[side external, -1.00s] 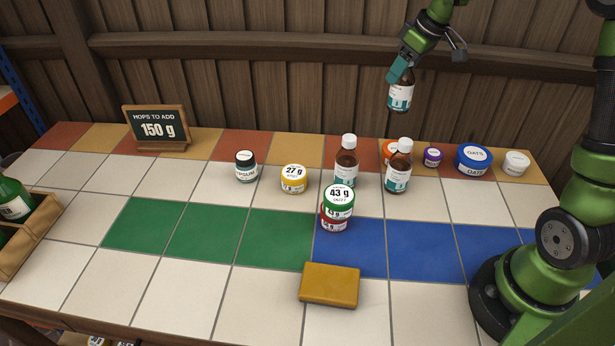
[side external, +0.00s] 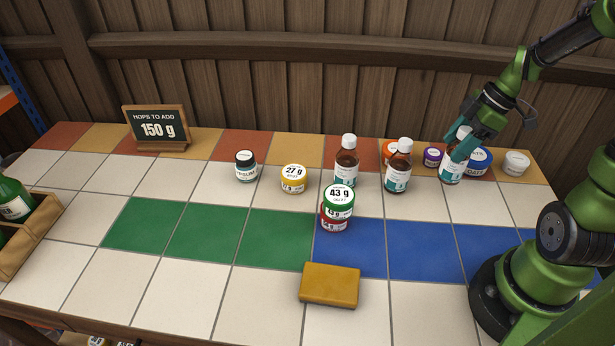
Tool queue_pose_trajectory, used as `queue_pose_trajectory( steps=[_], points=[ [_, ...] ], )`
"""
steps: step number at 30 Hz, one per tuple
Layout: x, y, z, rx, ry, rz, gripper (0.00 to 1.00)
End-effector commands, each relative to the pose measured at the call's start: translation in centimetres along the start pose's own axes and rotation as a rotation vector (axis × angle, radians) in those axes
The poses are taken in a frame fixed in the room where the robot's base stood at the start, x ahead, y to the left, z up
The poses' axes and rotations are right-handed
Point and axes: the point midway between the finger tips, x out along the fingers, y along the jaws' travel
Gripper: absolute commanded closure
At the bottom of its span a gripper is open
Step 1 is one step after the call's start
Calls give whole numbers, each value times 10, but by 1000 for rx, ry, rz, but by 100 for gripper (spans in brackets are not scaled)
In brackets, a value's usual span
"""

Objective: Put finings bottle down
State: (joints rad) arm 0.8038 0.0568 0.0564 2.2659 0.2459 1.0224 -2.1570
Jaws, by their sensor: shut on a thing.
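My gripper (side external: 463,144) is shut on a brown bottle with a white cap and a teal-and-white label, the finings bottle (side external: 452,172). The bottle is close to upright at the right back of the tiled table, in front of the blue-lidded OATS tub (side external: 479,160). Its base is at or just above a white tile; I cannot tell whether it touches. Two similar brown bottles stand to its left, one nearer (side external: 397,172) and one farther left (side external: 345,160).
A purple-lidded jar (side external: 432,157) is close on the left and a white tub (side external: 516,163) on the right. Stacked hop tubs (side external: 338,207), a yellow-labelled tub (side external: 293,179) and a dark jar (side external: 245,166) stand further left. A mustard sponge (side external: 330,285) lies in front.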

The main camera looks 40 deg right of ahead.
Motion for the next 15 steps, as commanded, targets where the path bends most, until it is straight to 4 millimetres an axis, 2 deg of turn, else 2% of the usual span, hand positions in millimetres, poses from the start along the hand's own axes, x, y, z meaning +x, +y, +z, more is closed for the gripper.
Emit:
queue_pose_trajectory(
  steps=[7,15],
  points=[
    [32,0,14,5,0,-3,100],
    [36,0,15,2,-1,1,100]
  ],
)
